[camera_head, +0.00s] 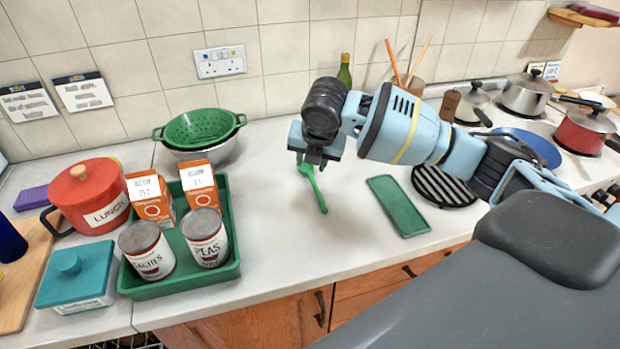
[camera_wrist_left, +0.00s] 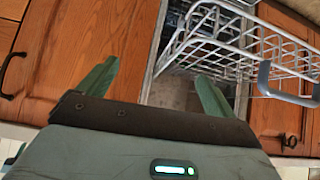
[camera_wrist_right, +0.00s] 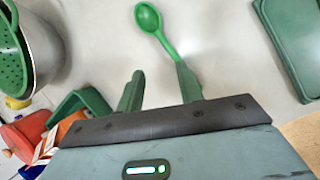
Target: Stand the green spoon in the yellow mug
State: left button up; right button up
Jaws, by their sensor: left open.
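The green spoon (camera_head: 315,188) lies on the pale counter in the head view, below my right gripper (camera_head: 314,162). In the right wrist view the spoon (camera_wrist_right: 149,22) has its bowl beyond the fingertips, and its handle runs behind the right-hand finger. My right gripper (camera_wrist_right: 160,71) has its fingers apart with nothing clearly between them. My left gripper (camera_wrist_left: 155,85) is open and empty in front of wooden cabinet doors. No yellow mug shows clearly; a small yellow patch (camera_wrist_right: 16,103) beside the colander in the right wrist view is too cropped to identify.
A green tray (camera_head: 232,272) with cans and cartons stands left, near a red pot (camera_head: 88,198) and a green colander (camera_head: 200,128). A green rectangular dish (camera_head: 398,206) lies right of the spoon. A white wire rack (camera_wrist_left: 215,50) is by my left gripper.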

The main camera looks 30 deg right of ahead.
aim_at(311, 176)
jog(key=n, duration=0.2)
jog(key=d+n, duration=0.1)
jog(key=w+n, duration=0.1)
jog(key=n, duration=0.1)
jog(key=shift+d+f+n, duration=0.15)
jog(key=shift+f+n, duration=0.15)
jog(key=shift+f, duration=0.05)
jog(key=shift+b+x, duration=0.35)
jog(key=shift+x, duration=3.6)
jog(key=shift+s+d+r, duration=0.1)
jog(key=shift+d, duration=0.05)
grip_shut()
